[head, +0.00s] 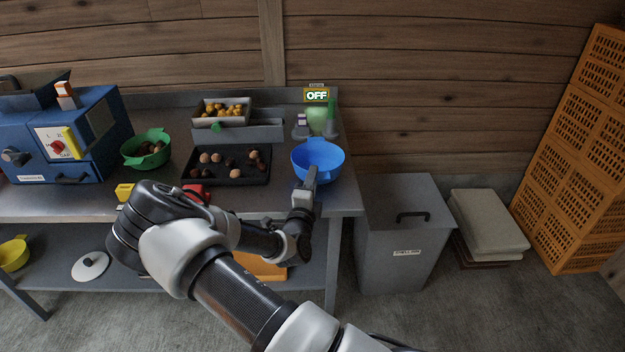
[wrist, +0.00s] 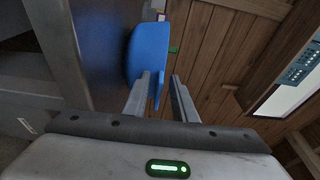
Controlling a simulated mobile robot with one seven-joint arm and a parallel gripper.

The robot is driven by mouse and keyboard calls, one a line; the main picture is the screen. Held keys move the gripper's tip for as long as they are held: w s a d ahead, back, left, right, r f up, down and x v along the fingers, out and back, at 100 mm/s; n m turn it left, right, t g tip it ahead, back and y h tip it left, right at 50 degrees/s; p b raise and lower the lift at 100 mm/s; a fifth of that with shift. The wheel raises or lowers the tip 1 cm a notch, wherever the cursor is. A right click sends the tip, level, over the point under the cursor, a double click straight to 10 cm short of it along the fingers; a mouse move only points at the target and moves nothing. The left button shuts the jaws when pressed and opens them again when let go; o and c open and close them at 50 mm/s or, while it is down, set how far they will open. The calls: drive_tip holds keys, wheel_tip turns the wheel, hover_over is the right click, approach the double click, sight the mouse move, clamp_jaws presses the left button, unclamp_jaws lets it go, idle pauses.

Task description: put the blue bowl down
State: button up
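The blue bowl (head: 318,158) is upright at the right end of the grey workbench (head: 345,198), and its base appears to rest on the top. In the wrist view the bowl (wrist: 146,50) shows side-on, close against the bench surface. My gripper (head: 311,176) is at the bowl's near side. In the wrist view my gripper (wrist: 167,76) has its two fingers apart. The bowl's blue handle tab lies beside the left finger, with a gap showing toward the right finger. The tab's lower part is partly hidden by the finger.
A black tray (head: 190,180) of chestnuts, a green bowl (head: 128,153) and a blue machine (head: 100,125) are left of the bowl. A grey bin (head: 285,130) and a green-lit device (head: 317,120) stand behind. A lidded grey bin (head: 385,250) stands right of the bench.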

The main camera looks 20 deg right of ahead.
drive_tip(key=shift+r, duration=0.15)
drive_tip(key=p+v, duration=0.1)
drive_tip(key=v, duration=1)
drive_tip(key=s+d+r+m+g+h, duration=0.1)
drive_tip(key=s+d+r+m+g, duration=0.35)
drive_tip(key=m, duration=0.45)
drive_tip(key=s+d+r+m+g+h, duration=0.1)
drive_tip(key=s+d+r+m+g, duration=0.15)
drive_tip(key=s+m+g, duration=0.6)
drive_tip(key=s+d+r+m+g+h, duration=0.1)
drive_tip(key=s+d+r+m+g, duration=0.2)
drive_tip(key=m, duration=0.8)
drive_tip(key=s+a+r+m+t+y, duration=0.2)
drive_tip(key=s+a+r+m+y, duration=0.3)
drive_tip(key=m, duration=0.5)
drive_tip(key=s+a+r+m+t+y, duration=0.3)
drive_tip(key=s+a+r+m+y, duration=0.3)
drive_tip(key=a+r+m, duration=0.3)
drive_tip(key=shift+a+r+m+t+y, duration=0.2)
drive_tip(key=shift+a+m+t+y, duration=0.15)
drive_tip(key=shift+a, duration=0.25)
